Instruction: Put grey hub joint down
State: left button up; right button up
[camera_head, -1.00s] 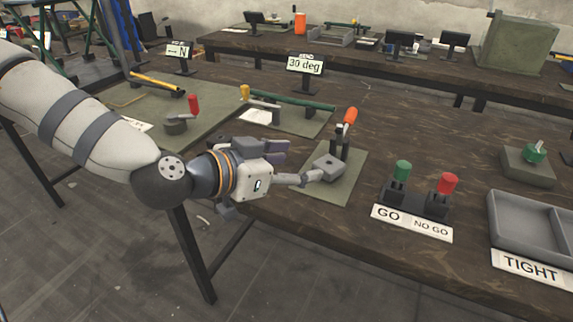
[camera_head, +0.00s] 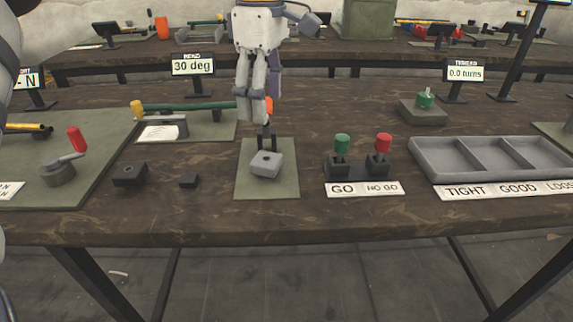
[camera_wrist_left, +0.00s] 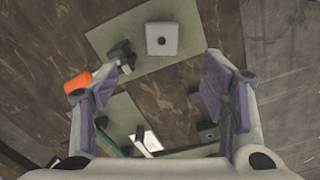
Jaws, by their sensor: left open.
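The grey hub joint (camera_head: 266,164), a small block with a hole in its top, lies on a green mat (camera_head: 268,188). A dark clamp (camera_head: 266,137) with an orange handle (camera_wrist_left: 77,82) stands just behind the joint, partly hidden by the gripper. My right gripper is not in view.
GO and NO GO gauges with green (camera_head: 342,144) and red (camera_head: 383,143) handles stand right of the mat. A grey compartment tray (camera_head: 427,165) lies farther right. The front table strip is clear.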

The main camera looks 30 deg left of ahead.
aim_at(269, 155)
pick_arm(q)
jog(key=f, duration=1.2)
jog(key=shift+d, duration=0.25)
jog(key=shift+r, duration=0.1)
jog(key=c, duration=1.3)
jog(key=shift+c, duration=0.2)
